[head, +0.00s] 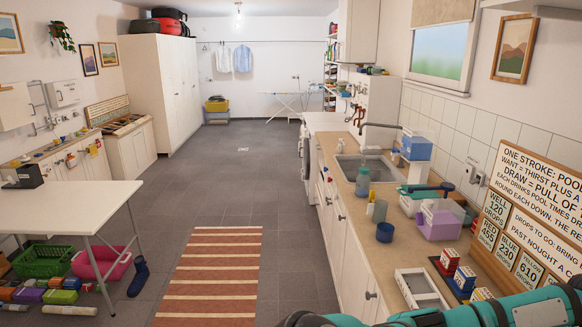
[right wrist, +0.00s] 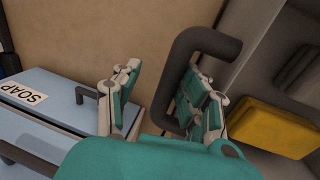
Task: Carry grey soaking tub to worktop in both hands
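In the right wrist view a dark grey loop handle (right wrist: 190,50) stands at the pale grey rim (right wrist: 232,75) of a container, which looks like the grey soaking tub. A yellow block (right wrist: 270,125) lies inside its dark interior. My right gripper (right wrist: 160,105) is open, its fingers apart on either side of the handle's long bar; the right finger is inside the loop. The bar is nearer the right finger; whether it touches cannot be told. I cannot make out the tub in the head view. The worktop (head: 346,182) runs along the right wall. My left gripper is not in view.
A blue-grey box labelled SOAP (right wrist: 40,105) sits left of my right gripper. The worktop bears a sink (head: 362,166), a purple caddy (head: 438,223), a blue cup (head: 385,232) and a white tray (head: 421,289). A striped rug (head: 212,275) lies on the open floor.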

